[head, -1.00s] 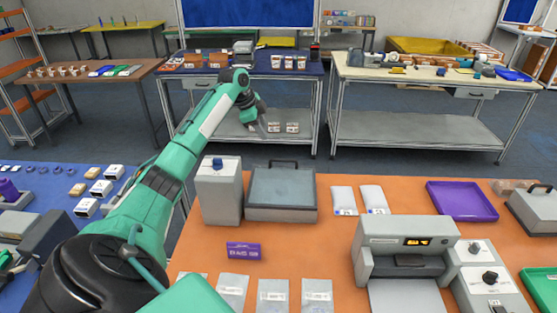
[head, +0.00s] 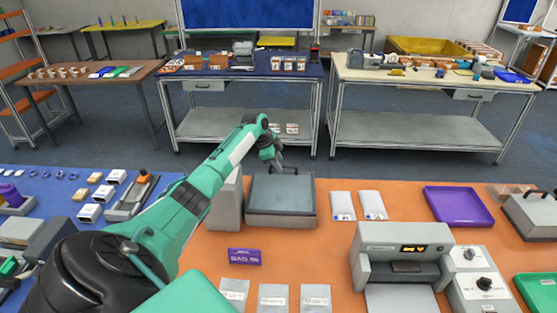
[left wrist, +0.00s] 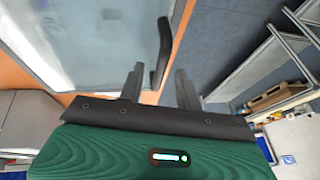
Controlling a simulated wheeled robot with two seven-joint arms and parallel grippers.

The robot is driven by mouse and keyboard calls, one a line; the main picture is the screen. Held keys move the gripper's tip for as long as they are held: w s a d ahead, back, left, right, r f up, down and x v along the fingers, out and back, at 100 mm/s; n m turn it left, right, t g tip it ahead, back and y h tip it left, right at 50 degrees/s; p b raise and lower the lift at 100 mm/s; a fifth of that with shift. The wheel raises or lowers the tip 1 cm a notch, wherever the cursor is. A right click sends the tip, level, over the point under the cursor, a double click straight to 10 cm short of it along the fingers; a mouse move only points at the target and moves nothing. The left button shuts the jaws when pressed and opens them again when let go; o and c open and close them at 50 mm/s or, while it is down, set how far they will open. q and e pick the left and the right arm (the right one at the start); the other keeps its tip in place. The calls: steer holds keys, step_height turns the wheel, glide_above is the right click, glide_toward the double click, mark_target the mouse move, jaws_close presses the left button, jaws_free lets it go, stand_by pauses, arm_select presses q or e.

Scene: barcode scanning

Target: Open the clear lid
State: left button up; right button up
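The clear lid (head: 282,190) is a bluish-grey see-through panel on a grey box (head: 280,219), lying closed on the orange table. It fills the upper left of the left wrist view (left wrist: 85,40). Its dark handle (left wrist: 163,45) stands along the lid's edge there. My left gripper (head: 284,170) is at the lid's far edge. In the left wrist view its two fingers (left wrist: 159,72) are apart, and the near end of the handle shows between them. I cannot tell whether they touch it. My right gripper is not in view.
A tall grey box (head: 226,205) stands just left of the lidded box. White packets (head: 358,205), a purple tray (head: 460,203) and a grey machine (head: 403,255) lie to the right.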

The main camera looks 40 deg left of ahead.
arm_select(q)
steer(key=shift+w+f, duration=0.15)
steer(key=shift+f, duration=0.15)
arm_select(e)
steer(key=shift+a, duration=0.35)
arm_select(q)
jaws_close()
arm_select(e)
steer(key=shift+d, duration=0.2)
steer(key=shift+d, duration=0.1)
